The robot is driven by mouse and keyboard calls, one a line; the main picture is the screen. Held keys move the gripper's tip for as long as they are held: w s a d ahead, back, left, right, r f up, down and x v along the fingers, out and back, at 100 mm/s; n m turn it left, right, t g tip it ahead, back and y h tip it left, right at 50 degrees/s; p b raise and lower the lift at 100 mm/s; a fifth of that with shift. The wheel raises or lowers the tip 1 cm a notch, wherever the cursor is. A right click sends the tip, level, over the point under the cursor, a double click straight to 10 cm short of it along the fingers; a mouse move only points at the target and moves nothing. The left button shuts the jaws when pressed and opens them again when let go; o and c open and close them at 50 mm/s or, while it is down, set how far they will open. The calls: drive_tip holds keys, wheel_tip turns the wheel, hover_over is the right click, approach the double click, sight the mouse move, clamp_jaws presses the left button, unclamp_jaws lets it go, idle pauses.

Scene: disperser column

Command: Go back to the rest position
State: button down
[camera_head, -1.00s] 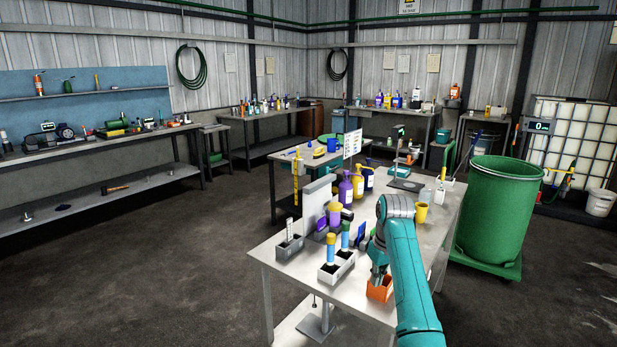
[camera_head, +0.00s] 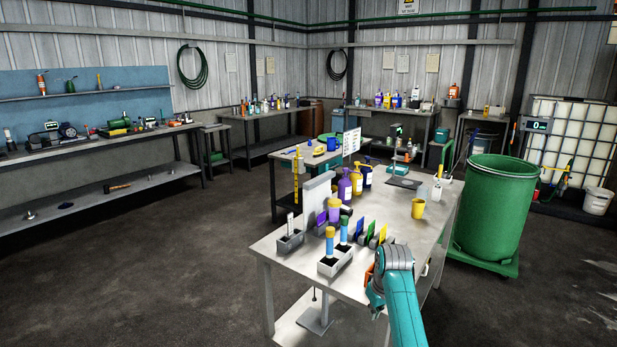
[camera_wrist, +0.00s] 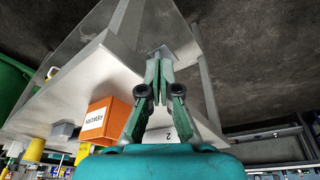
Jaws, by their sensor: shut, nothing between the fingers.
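My gripper is shut and empty. In the wrist view its two green and grey fingers (camera_wrist: 158,92) meet at the tips, above and in front of the steel table's corner. In the head view my teal arm reaches in from the bottom right, and my gripper (camera_head: 374,300) is mostly hidden at the table's near edge. An orange bin (camera_wrist: 107,121) with a label stands on the table beside my fingers, apart from them; in the head view only a sliver (camera_head: 369,275) shows behind my arm.
A green barrel (camera_head: 495,210) stands at the right. The floor (camera_head: 150,260) at the left is clear.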

drive_tip(key=s+f+m+t, duration=0.1)
drive_tip(key=s+f, duration=0.5)
drive_tip(key=f, duration=0.4)
drive_tip(key=s+f+t, duration=0.2)
drive_tip(key=s+f, duration=0.4)
drive_tip(key=f, duration=0.3)
drive_tip(key=s+f+m+t, duration=0.1)
drive_tip(key=s+f, duration=0.2)
drive_tip(key=s, duration=0.6)
drive_tip(key=s+f+t, duration=0.2)
drive_tip(key=s+f, duration=0.2)
drive_tip(key=s, duration=0.6)
drive_tip(key=s+r+t, duration=0.1)
drive_tip(key=s+r, duration=0.2)
drive_tip(key=s, duration=0.4)
drive_tip(key=s+r+m+t, duration=0.1)
drive_tip(key=s+r, duration=0.2)
drive_tip(key=s, duration=0.4)
drive_tip(key=s+r+t, duration=0.1)
drive_tip(key=s+r, duration=0.1)
drive_tip(key=s, duration=0.5)
drive_tip(key=s+r+t, duration=0.1)
drive_tip(key=s+r, duration=0.5)
drive_tip(key=r, duration=0.3)
drive_tip(key=s+r+m+t, duration=0.1)
drive_tip(key=s+r+t, duration=0.1)
drive_tip(key=s+r, duration=0.4)
wheel_tip(320, 180, up, 4)
drive_tip(key=shift+s+h, duration=0.3)
drive_tip(key=shift+s, duration=0.1)
